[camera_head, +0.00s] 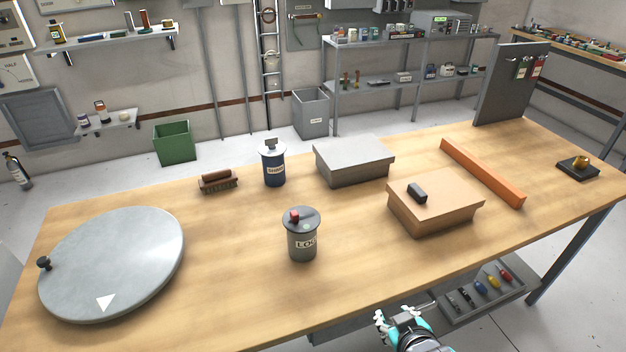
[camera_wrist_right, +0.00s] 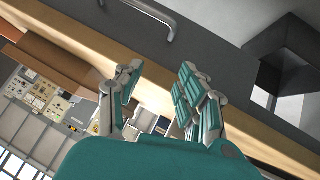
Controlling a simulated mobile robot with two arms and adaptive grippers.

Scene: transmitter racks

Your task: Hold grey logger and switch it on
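The grey logger (camera_head: 302,240) is a grey can with a "LOG" label and a wider lid. It stands upright on the wooden table (camera_head: 240,285), near the middle. A red knob or switch (camera_head: 294,216) sits on its lid; its setting cannot be told. My right gripper (camera_head: 396,311) is at the table's front edge, to the right of and nearer than the logger, well apart from it. In the right wrist view the right gripper (camera_wrist_right: 152,88) has its teal-padded fingers apart with nothing between them. The logger does not show there. My left gripper is not in view.
A large grey disc (camera_head: 115,260) lies left. A grey box (camera_head: 353,165), a cardboard-coloured box (camera_head: 436,212) and an orange bar (camera_head: 480,172) lie right. The table directly around the logger is clear.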

